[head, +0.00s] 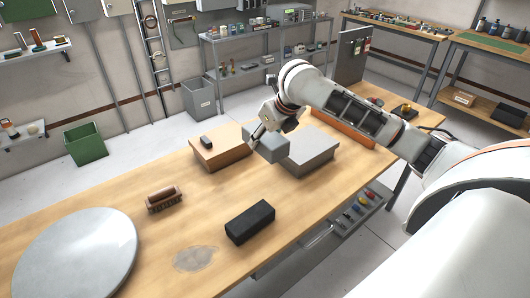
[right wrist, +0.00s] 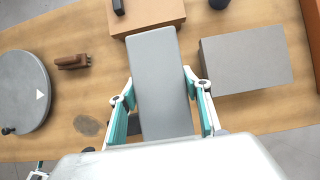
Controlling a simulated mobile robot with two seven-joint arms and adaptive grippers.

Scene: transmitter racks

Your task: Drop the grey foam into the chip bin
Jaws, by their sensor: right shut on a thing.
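The grey foam (head: 266,144) is a light grey block, held above the bench in the head view. It also shows lengthwise between the fingers in the right wrist view (right wrist: 163,80). My right gripper (right wrist: 163,108) is shut on it, with teal finger pads on both sides. Two bins stand on the floor beyond the bench: a green bin (head: 85,143) at left and a grey bin (head: 200,98) with a label. I cannot tell which is the chip bin. A small white and teal part at the wrist view's lower left may be my left gripper (right wrist: 40,172); its jaws are unclear.
On the bench (head: 120,190) are a cardboard box (head: 222,155) with a small dark item, a grey box (head: 310,150), a black block (head: 250,222), a brown brush (head: 164,199) and a round grey disc (head: 75,255). Shelves line the wall.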

